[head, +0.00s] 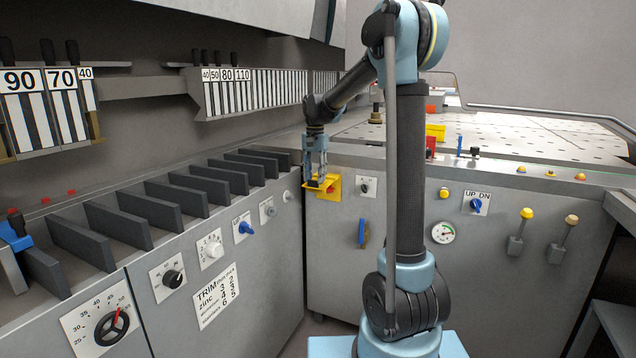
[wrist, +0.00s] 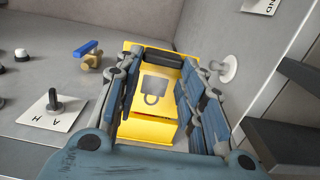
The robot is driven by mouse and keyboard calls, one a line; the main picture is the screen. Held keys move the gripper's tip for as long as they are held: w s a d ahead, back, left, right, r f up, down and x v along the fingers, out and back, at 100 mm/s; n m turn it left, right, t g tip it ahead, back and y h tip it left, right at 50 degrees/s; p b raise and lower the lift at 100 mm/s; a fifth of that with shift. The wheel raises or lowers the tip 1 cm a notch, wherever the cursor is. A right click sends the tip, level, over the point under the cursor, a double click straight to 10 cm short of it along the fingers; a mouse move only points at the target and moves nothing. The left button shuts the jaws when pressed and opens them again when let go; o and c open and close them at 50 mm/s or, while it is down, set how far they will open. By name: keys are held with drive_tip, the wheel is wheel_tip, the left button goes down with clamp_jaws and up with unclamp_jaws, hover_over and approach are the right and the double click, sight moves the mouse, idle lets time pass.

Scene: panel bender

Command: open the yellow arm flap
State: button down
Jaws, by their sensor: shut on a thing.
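The yellow arm flap (head: 334,182) is a small yellow piece on the grey front panel, near the inner corner of the machine. In the wrist view the flap (wrist: 152,128) fills the middle, with a grey padlock sign on its face and a dark strip at its far edge. My gripper (head: 316,184) reaches down to it from above. In the wrist view my gripper's blue and black fingers (wrist: 160,88) lie on both sides of the flap, shut on it. The fingers hide the flap's side edges, and I cannot tell how far it is tilted.
A black knob on a white plate (head: 366,187) is just right of the flap, and a blue and yellow handle (head: 363,233) hangs below. The left panel with a blue knob (head: 244,228) meets this panel at the corner. Dark slats (head: 150,205) stand above it.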

drive_tip(key=shift+w+d+r, duration=0.3)
drive_tip(key=shift+w+r, duration=0.25)
drive_tip(key=shift+w, duration=0.05)
drive_tip(key=c, duration=1)
unclamp_jaws()
drive_tip(key=shift+c, duration=0.2)
wheel_tip(320, 180, up, 12)
drive_tip(key=shift+w, duration=0.15)
drive_tip(key=shift+f, duration=0.1)
